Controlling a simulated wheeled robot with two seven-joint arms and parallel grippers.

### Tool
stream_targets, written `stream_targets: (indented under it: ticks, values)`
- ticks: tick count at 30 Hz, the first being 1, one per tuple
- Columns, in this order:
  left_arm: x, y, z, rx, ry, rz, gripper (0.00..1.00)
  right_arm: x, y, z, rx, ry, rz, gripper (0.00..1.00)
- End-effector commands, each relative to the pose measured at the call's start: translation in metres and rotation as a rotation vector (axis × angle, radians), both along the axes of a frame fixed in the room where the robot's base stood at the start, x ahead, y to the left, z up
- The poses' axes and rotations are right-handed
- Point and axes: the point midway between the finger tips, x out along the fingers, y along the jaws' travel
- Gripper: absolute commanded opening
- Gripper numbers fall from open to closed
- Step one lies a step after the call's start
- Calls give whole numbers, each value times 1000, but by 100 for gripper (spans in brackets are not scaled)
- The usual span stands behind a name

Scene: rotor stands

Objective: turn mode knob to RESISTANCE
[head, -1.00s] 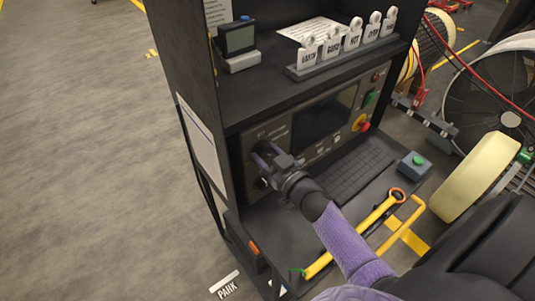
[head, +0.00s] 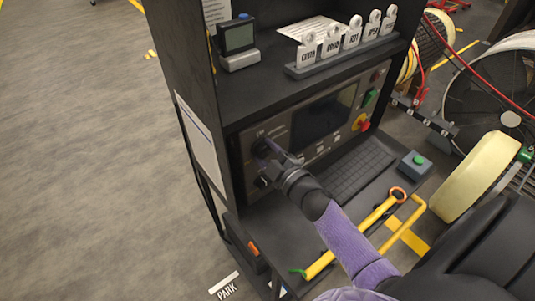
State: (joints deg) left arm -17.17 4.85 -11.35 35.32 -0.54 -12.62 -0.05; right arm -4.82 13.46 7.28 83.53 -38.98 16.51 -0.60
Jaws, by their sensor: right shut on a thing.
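The black console cabinet (head: 212,140) stands in the middle, with a grey control panel (head: 285,130) and a dark screen (head: 322,115). My right gripper (head: 264,149) is at the panel's left part, shut on what appears to be the upper dark knob there, which it mostly hides. A second dark knob (head: 262,182) sits just below it. The knob's pointer and the mode labels are too small or hidden to read. My left gripper is not in view.
A keyboard (head: 352,172) lies on the console shelf, with a yellow tool (head: 350,238) in front of it. A red emergency button (head: 363,124) and a green button box (head: 415,164) are at the right. Tags (head: 333,44) stand on the upper shelf.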

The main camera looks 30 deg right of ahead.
Motion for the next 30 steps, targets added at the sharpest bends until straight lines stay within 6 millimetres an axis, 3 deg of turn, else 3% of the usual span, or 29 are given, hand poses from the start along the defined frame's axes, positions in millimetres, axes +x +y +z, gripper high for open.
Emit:
stream_targets:
  ticks: [15, 30]
  values:
    - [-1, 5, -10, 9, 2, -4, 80, 1, -1, 3, -443, -42, -1, 0]
    - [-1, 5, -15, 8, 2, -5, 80, 1, 0, 4, -637, -58, -1, 0]
